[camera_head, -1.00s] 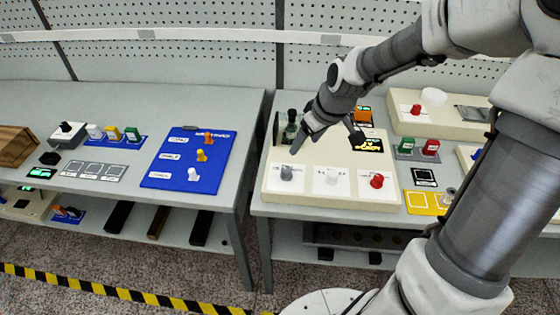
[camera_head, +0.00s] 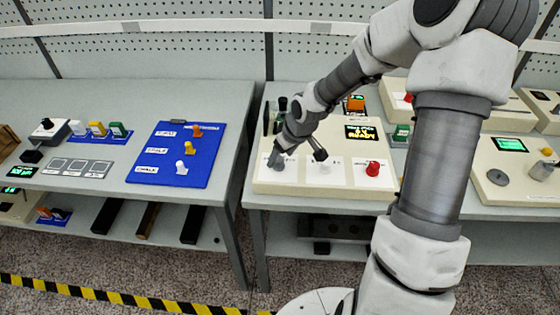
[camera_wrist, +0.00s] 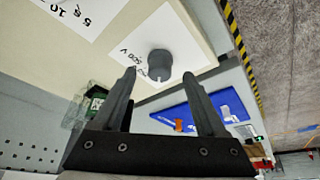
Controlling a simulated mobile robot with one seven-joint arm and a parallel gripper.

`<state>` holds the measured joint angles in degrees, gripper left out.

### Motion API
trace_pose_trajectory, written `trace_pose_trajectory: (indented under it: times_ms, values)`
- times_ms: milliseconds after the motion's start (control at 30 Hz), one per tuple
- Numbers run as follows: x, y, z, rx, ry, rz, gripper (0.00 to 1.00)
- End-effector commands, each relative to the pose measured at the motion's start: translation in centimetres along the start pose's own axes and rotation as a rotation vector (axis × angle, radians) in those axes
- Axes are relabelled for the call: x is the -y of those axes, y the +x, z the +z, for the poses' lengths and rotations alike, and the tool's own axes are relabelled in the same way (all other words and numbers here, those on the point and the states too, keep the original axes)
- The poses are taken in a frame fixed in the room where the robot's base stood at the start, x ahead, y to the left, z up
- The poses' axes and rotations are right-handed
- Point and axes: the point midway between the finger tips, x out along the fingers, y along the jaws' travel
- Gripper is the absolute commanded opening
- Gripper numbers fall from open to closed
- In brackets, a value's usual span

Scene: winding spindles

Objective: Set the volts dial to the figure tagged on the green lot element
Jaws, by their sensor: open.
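A grey dial (camera_head: 276,163) sits at the left of the cream panel in the head view. In the wrist view the grey dial (camera_wrist: 160,62) stands on a white card printed with figures and a V, seen upside down. My gripper (camera_wrist: 158,76) is open, its fingertips just short of the dial on either side. In the head view my gripper (camera_head: 278,150) is above the same dial, partly hiding it.
A blue board (camera_head: 150,172) with several pegs lies on the left bench. A gap separates the benches.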

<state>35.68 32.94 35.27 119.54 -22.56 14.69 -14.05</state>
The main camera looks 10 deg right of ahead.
Motion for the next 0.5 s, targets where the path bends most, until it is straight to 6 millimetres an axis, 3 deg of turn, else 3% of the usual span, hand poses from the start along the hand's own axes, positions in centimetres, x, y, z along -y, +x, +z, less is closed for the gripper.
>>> trace_pose_trajectory:
  times_ms: [200, 500]
  values:
    - [0.0, 1.9, 0.0, 0.0, -0.001, 0.0, 0.74]
    - [0.0, 2.1, 0.0, -0.001, 0.0, 0.001, 0.74]
